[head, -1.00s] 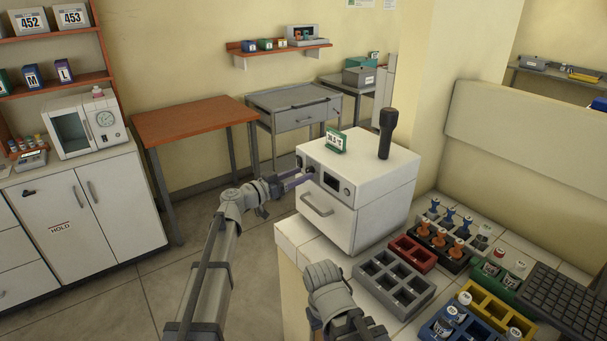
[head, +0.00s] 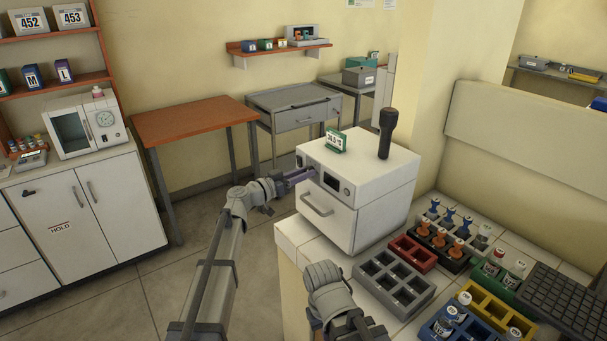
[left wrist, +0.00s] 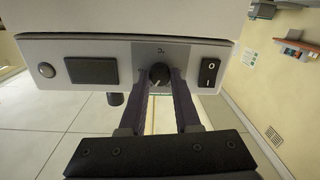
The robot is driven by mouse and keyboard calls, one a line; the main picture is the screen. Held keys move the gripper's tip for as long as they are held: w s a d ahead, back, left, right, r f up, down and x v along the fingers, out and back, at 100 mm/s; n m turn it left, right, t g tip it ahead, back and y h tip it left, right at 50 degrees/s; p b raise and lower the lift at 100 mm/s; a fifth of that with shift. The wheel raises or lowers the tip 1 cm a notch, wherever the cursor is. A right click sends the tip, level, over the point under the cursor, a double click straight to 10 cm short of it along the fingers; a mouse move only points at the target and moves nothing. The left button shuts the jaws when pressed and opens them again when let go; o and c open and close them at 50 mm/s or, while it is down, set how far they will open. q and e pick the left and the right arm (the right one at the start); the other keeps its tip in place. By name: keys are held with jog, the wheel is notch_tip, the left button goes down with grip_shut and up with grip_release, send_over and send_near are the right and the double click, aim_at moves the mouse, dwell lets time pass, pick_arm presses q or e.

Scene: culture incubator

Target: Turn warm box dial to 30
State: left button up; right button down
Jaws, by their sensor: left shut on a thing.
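The warm box (head: 385,190) is a white cabinet with a grey front panel, a dark display, a switch and a handle below. Its round black dial (left wrist: 160,75) is on the panel between the dark display (left wrist: 91,70) and the black rocker switch (left wrist: 209,72) in the left wrist view. My left gripper (head: 313,172) is at the panel, its two dark fingers shut on the dial from either side. A small mark above the dial looks like a 3, but the dial's exact setting cannot be read. My right gripper is not visible; only part of my right arm shows at the bottom.
A green-framed sign (head: 336,141) and a black upright handheld object (head: 387,132) stand on the box. A grey rack (head: 394,283), a red rack (head: 413,254) and other racks crowd the counter to the right. Open floor lies left of the box.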

pick_arm(q)
grip_shut()
jog(key=shift+n, duration=0.3)
jog(key=n, duration=0.5)
jog(key=shift+p, duration=0.3)
jog(key=n, duration=0.6)
jog(key=shift+w+n+g, duration=0.1)
jog(key=shift+n+g, duration=0.2)
jog(key=shift+g, duration=0.1)
jog(key=n, duration=0.5)
jog(key=shift+a, duration=0.1)
jog(key=n, duration=0.5)
jog(key=shift+n+g, duration=0.3)
jog(key=shift+n, duration=0.1)
jog(key=o, duration=0.9)
grip_release()
